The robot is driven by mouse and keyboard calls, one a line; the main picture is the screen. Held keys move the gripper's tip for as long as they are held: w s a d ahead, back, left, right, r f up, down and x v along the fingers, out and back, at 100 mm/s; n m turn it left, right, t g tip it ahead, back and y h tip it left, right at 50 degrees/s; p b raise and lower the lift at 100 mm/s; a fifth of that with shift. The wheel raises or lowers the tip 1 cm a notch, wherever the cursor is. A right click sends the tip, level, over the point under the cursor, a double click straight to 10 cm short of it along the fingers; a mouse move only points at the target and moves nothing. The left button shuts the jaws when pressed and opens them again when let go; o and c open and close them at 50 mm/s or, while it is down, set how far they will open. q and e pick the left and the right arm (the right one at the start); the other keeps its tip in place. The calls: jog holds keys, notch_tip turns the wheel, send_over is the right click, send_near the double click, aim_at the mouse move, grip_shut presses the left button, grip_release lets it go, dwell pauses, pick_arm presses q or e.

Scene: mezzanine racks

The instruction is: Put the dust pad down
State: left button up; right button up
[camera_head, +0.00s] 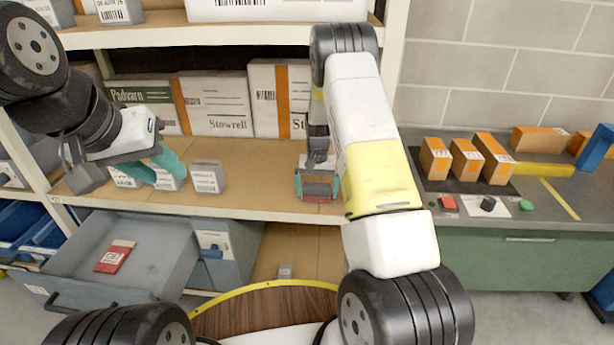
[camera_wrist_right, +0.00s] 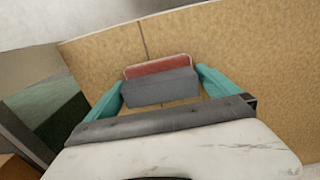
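The dust pad, a grey block with a red face (camera_wrist_right: 160,88), is between the teal fingertips of my right gripper (camera_wrist_right: 162,92) in the right wrist view. Both fingers appear to touch its sides. In the head view my right gripper (camera_head: 318,185) holds the pad (camera_head: 318,190) low at the front of the middle shelf (camera_head: 260,195); I cannot tell whether the pad rests on the board. My left gripper (camera_head: 156,168) is over the left part of that shelf, its teal fingers apart, with nothing clearly held, close to small labelled boxes.
Small grey-white boxes (camera_head: 208,177) stand left on the shelf; larger cartons (camera_head: 214,103) line its back. An open grey drawer (camera_head: 150,262) with a red item (camera_head: 114,256) juts out below. At right is a workbench (camera_head: 530,235) with orange boxes (camera_head: 495,155). The shelf's middle is clear.

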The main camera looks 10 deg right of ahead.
aim_at(317, 185)
notch_tip(317, 185, up, 8)
jog(key=shift+f, duration=0.1)
dwell(0.4)
